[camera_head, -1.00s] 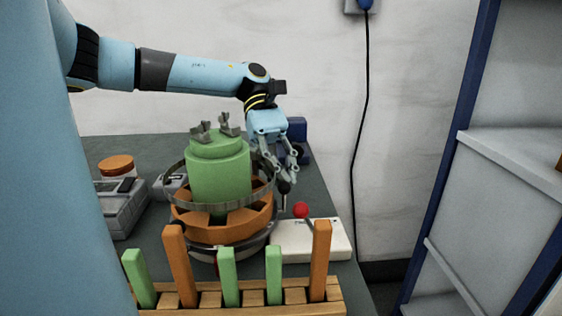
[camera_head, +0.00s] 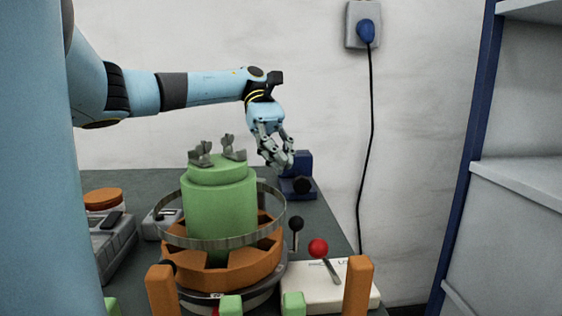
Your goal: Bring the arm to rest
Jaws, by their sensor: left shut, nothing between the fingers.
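My left gripper (camera_head: 276,160) shows in the head view, hanging from the blue arm that comes in from the left. Its fingers are shut with nothing between them. It hangs in the air to the right of the green cylinder (camera_head: 218,205), in front of a dark blue device (camera_head: 297,178). The green cylinder carries grey wing-nut-like pieces on top and stands in an orange ring-shaped base (camera_head: 215,270) with a metal band (camera_head: 215,243) around it. My right gripper is not in view.
A white box (camera_head: 303,290) with a red-knobbed lever (camera_head: 318,248) stands at the right. A black-knobbed lever (camera_head: 296,224) rises beside the orange base. Grey devices (camera_head: 112,245) and an orange-lidded jar (camera_head: 103,199) are at the left. A blue-framed shelf (camera_head: 468,140) stands at right.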

